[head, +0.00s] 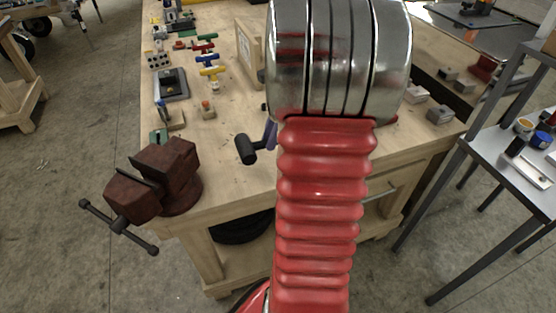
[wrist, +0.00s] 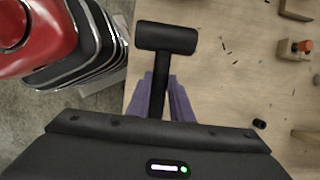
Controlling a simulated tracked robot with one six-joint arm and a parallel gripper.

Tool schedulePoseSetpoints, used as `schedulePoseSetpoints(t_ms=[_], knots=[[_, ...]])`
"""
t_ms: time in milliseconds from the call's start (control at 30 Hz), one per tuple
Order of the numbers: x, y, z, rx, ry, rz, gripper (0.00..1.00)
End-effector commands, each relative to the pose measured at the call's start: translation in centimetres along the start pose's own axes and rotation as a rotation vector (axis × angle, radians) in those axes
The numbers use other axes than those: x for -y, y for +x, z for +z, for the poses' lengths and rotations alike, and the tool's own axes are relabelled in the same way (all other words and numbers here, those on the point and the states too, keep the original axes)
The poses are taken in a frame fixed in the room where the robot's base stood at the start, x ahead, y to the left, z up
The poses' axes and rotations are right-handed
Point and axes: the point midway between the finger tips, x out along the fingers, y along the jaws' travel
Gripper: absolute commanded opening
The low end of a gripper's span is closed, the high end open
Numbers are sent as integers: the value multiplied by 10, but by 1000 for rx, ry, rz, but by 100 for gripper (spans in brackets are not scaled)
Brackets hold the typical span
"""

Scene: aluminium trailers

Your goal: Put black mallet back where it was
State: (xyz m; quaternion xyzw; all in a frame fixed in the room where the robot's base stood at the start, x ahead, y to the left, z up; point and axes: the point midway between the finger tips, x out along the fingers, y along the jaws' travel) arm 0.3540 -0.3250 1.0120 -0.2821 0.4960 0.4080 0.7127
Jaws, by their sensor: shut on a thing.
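The black mallet (wrist: 166,38) shows in the wrist view with its head crosswise and its handle running down between the purple fingers of my gripper (wrist: 163,98). My gripper is shut on the handle. In the head view the mallet (head: 246,149) is over the front part of the wooden workbench (head: 225,180), right of the red-brown vise. Only a bit of my purple gripper (head: 270,134) shows there, since my red arm hides the rest. I cannot tell whether the mallet touches the bench top.
The red-brown vise (head: 160,182) sits on the bench's front left corner. Several coloured-handled tools and blocks (head: 207,68) stand along the left side. A small block with a red knob (wrist: 297,48) is at right in the wrist view. A grey side table (head: 515,165) stands right. Bench wood around the mallet is mostly clear.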

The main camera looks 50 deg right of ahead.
Motion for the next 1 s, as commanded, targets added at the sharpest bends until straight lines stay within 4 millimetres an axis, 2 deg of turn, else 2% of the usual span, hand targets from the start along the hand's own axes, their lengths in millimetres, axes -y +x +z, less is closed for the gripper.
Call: schedulePoseSetpoints(t_ms=[100,300,667,1000], knots=[[-1,19,-7,2,3,3,0],[0,42,-16,1,3,0,0],[0,44,-18,1,3,-1,0],[0,76,-29,1,3,0,0]])
